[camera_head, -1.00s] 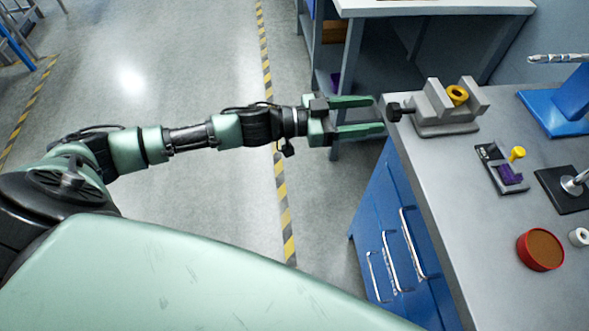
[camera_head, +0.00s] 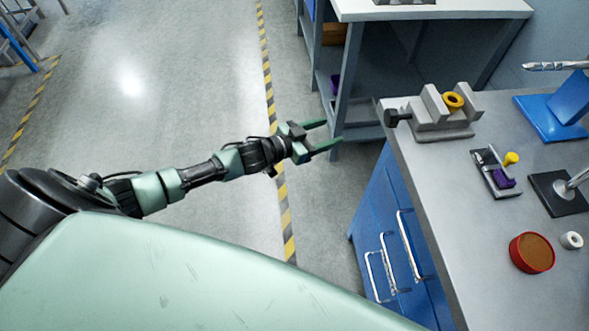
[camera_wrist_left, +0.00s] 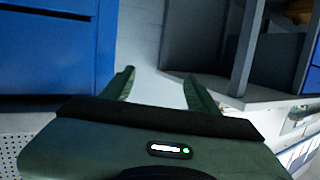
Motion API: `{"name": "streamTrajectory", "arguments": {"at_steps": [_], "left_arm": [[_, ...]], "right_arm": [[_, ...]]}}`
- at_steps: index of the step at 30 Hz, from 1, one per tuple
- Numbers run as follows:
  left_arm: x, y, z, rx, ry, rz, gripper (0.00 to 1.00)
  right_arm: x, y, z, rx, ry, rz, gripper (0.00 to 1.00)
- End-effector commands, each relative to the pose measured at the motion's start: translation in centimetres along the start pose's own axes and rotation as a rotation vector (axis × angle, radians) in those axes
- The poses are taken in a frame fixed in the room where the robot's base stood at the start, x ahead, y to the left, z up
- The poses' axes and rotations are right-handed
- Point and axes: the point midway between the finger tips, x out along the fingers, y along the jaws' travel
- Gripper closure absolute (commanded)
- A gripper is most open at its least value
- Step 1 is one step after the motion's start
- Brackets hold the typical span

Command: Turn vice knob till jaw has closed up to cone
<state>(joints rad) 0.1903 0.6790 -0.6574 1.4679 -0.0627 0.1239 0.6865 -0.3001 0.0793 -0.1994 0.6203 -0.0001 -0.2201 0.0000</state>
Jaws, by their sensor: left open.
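The vice does not show there. My right gripper is not in view.
The workbench top (camera_head: 440,200) holds a small block with a yellow knob (camera_head: 510,158), a red round tin (camera_head: 532,252), a white roll (camera_head: 571,240) and a blue stand (camera_head: 555,115). Blue drawers (camera_head: 385,245) are below. A grey shelf table (camera_head: 430,10) stands behind.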

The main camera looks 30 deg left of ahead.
Motion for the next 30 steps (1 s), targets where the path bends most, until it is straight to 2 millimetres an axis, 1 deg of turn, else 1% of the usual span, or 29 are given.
{"name": "streamTrajectory", "arguments": {"at_steps": [1,9,21,27,30], "left_arm": [[-0.1,-0.2,1.0,-0.006,-0.019,-0.017,0.41],[-1.1,-1.4,6.4,-0.019,-0.119,-0.101,0.41],[-3.4,-1.7,13.7,-0.039,-0.261,-0.187,0.41],[-4.5,-1.5,16.2,-0.046,-0.313,-0.212,0.41],[-4.8,-1.5,16.9,-0.047,-0.327,-0.218,0.41]], "right_arm": [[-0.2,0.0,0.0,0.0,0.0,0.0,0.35],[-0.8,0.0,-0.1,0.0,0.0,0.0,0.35],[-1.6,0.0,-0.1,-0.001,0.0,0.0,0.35],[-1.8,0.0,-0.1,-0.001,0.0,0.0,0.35],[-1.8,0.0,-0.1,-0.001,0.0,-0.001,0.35]]}}
